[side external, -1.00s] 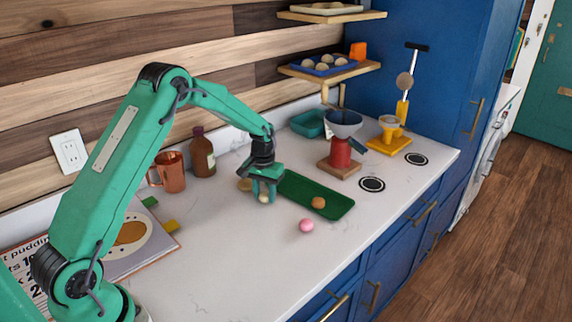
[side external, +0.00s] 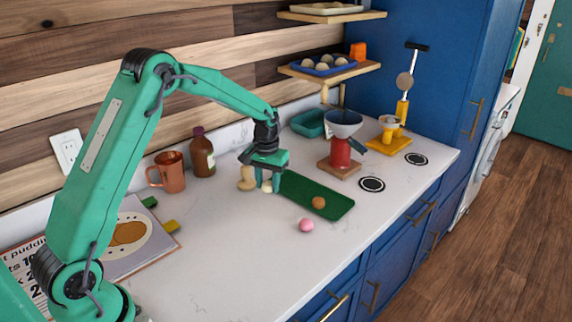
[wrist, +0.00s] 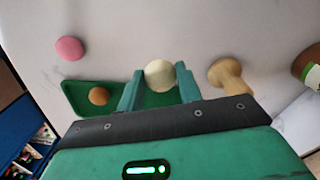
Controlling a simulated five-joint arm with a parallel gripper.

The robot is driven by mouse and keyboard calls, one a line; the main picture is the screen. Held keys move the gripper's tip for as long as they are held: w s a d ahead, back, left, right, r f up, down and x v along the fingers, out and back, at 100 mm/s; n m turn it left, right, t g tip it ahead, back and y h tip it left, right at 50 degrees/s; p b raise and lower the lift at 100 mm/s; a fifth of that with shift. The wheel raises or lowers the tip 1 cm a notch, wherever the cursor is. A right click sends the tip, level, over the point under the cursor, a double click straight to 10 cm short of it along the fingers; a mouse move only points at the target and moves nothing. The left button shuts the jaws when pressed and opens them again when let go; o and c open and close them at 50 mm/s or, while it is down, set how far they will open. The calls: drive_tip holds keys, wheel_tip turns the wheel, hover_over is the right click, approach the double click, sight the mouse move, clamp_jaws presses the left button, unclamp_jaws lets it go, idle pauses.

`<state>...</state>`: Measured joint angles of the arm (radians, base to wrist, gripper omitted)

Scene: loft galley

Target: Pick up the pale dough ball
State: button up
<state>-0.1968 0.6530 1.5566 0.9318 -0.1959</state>
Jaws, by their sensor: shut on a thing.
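The pale dough ball (wrist: 160,74) is pinched between the two fingers of my gripper (wrist: 160,86) in the wrist view. In the side view my gripper (side external: 267,183) points down beside the left end of the green mat, with the pale ball (side external: 267,187) low between its fingers. The ball appears a little above the counter. The fingers hide part of it there.
The green mat (side external: 300,192) holds a brown ball (side external: 318,202); a pink ball (side external: 306,225) lies in front. A wooden knobbed piece (side external: 246,179) stands close left of my gripper. A copper mug (side external: 168,172) and brown bottle (side external: 202,155) are farther left. The front counter is clear.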

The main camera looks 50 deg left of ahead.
drive_tip(key=s+d+r, duration=0.2)
drive_tip(key=d+r, duration=0.3)
drive_tip(key=d, duration=0.3)
drive_tip(key=shift+s+d+r, duration=0.15)
drive_tip(key=shift+s+d, duration=0.15)
drive_tip(key=shift+w, duration=0.15)
